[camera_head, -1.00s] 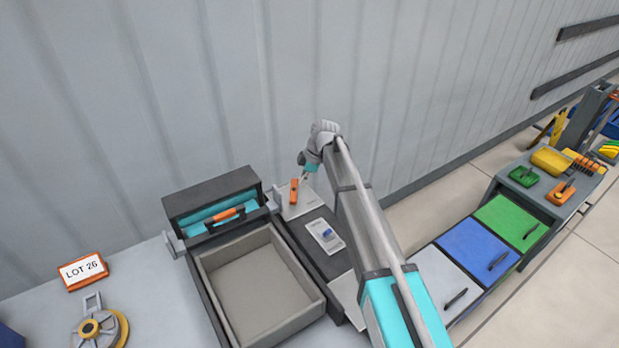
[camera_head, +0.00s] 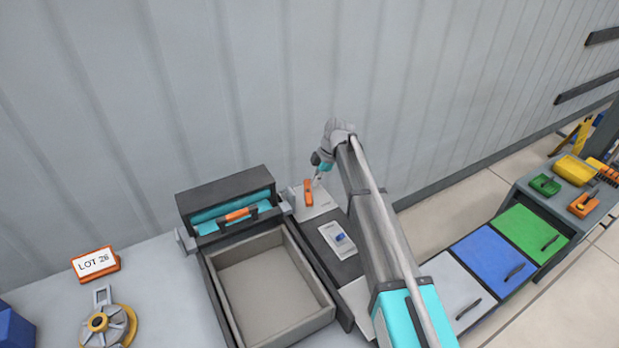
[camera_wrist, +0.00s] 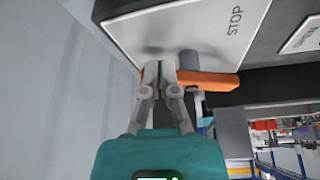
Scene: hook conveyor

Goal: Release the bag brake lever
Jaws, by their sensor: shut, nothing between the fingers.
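An orange lever (camera_head: 308,192) is mounted on a light plate (camera_head: 315,205) at the back of the bench. In the wrist view the lever (camera_wrist: 212,81) lies across the picture by a grey pivot post (camera_wrist: 188,60), under a white plate marked STOP (camera_wrist: 195,28). My gripper (camera_head: 317,182) is beside the lever, at its right in the head view. In the wrist view its fingertips (camera_wrist: 160,72) are together and empty, overlapping the lever's left part. I cannot tell whether they touch it.
A grey open tray (camera_head: 270,327) stands left of the lever, with a dark box (camera_head: 225,188) holding a teal roll behind it. A small blue switch (camera_head: 341,238) sits on a plate in front of the lever. The corrugated wall (camera_head: 230,80) is close behind.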

